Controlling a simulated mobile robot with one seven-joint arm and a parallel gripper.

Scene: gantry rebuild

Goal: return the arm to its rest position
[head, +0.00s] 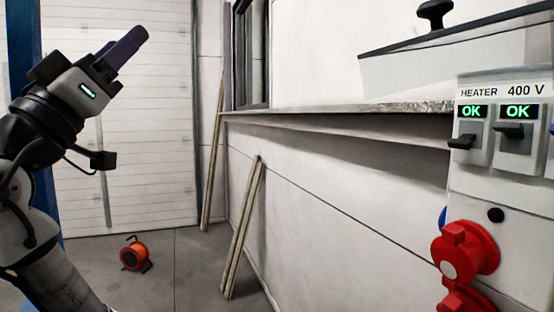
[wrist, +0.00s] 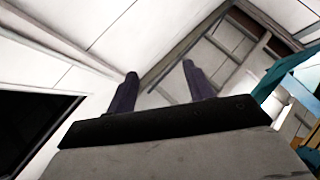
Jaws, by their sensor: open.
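My gripper (head: 124,47) is raised at the upper left of the head view, on my arm that comes up from the lower left corner. It points up and to the right, in front of the white sectional door. In the wrist view my gripper (wrist: 158,88) shows two dark purple fingers standing apart with nothing between them. It is open and touches nothing. My forearm's lower links are partly cut off by the picture's left edge.
At right stands a heater panel (head: 500,185) with two switches, "OK" displays and red sockets (head: 465,252). A ledge (head: 340,108) runs along the wall. Planks (head: 243,225) lean there. An orange cable reel (head: 134,254) sits on the floor. A blue post (head: 22,45) stands behind my arm.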

